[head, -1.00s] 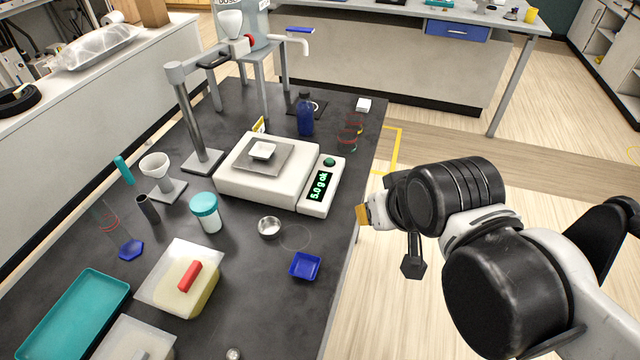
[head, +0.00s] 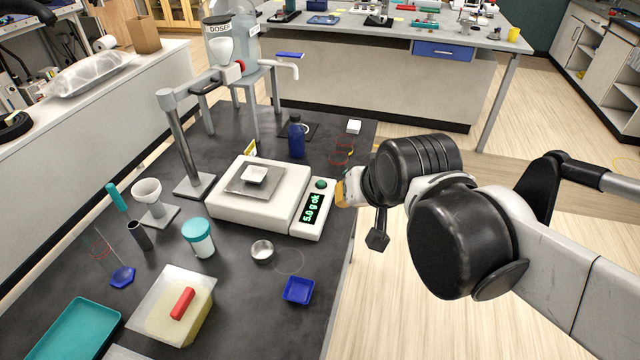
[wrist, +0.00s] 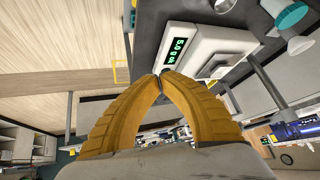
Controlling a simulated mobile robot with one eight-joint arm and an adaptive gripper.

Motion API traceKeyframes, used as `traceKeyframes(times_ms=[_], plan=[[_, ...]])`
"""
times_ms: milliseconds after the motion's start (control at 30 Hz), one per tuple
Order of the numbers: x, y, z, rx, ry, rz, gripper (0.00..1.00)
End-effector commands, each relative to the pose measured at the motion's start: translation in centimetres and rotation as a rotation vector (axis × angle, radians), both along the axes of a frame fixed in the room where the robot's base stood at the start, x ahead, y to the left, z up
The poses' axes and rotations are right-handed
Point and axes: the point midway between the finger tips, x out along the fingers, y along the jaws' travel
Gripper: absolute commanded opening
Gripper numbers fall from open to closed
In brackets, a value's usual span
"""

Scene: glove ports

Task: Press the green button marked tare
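The green button (head: 320,183) is a round dome at the far end of the control panel of a white scale (head: 252,213). The panel's display (head: 312,208) shows green characters, seemingly "5.0 g ok". No tare marking is readable. A small white dish (head: 255,175) sits on the scale's pan. My gripper (head: 341,191) is just right of the panel, close to the button; contact cannot be told. In the wrist view my gripper (wrist: 159,74) has its yellow fingers meeting at the tips, with nothing between them. The display (wrist: 177,47) shows just past them; the button is mostly hidden.
A blue bottle (head: 296,138) and red-marked glassware (head: 343,150) stand behind the button. A metal cup (head: 261,251) and blue tray (head: 298,290) are in front of the scale. A stand (head: 180,140) rises at left. Right of the bench edge is open floor.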

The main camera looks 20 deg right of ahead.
Motion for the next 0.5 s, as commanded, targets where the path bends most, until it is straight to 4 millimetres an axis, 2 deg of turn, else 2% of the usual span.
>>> traceKeyframes(times_ms=[33,233,500], plan=[[1.6,0.0,0.5,0.022,-0.008,-0.025,0.0],[7.8,0.2,1.2,0.129,-0.039,-0.13,0.0],[16.0,0.3,0.1,0.274,-0.078,-0.267,0.0]])
